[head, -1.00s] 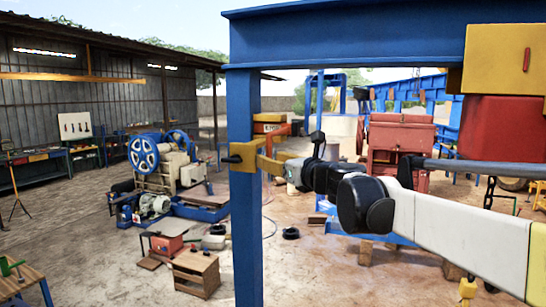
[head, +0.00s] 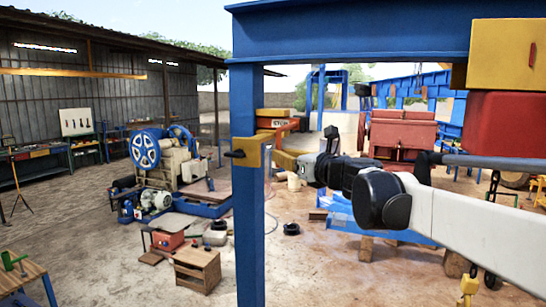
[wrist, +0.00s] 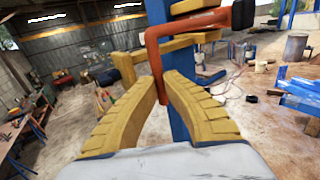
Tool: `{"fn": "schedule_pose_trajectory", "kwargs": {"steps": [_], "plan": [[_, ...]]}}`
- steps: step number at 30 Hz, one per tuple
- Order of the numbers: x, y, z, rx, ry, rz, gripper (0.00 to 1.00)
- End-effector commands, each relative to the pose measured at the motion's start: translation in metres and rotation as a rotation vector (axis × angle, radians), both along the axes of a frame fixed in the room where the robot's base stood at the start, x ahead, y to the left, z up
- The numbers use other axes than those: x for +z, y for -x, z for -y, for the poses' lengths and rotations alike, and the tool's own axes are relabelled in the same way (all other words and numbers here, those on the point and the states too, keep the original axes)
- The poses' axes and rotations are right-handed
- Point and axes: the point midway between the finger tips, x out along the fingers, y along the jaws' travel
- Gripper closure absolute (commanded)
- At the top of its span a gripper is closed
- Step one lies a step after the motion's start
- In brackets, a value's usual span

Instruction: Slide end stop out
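The end stop shows in the wrist view as a bent orange handle (wrist: 192,23) with a black end at the upper right. Its lower leg runs down between my fingertips. In the head view, the orange part with dark lettering (head: 287,126) shows just right of the blue post. My gripper (wrist: 161,84) has yellow ridged fingers and looks shut on this leg. In the head view my gripper (head: 281,158) is right of the post, close to a yellow bracket (head: 250,153) with a dark knob on it. Where the end stop meets the post is partly hidden.
The blue post (head: 247,215) and overhead blue beam (head: 350,42) stand close to my arm. A yellow box (head: 508,55) and red block hang at upper right. A wooden crate (head: 197,268) and machine with blue wheels (head: 145,150) stand left.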

Motion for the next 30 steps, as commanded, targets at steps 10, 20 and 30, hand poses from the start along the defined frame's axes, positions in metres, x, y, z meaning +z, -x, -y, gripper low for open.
{"fn": "schedule_pose_trajectory", "kwargs": {"steps": [10, 20, 30], "plan": [[-0.001, 0.004, 0.013, -0.004, 0.001, 0.001, 0.64], [-0.001, 0.024, 0.030, -0.006, 0.001, 0.000, 0.64], [-0.001, 0.081, 0.073, -0.007, 0.001, -0.002, 0.64]]}}
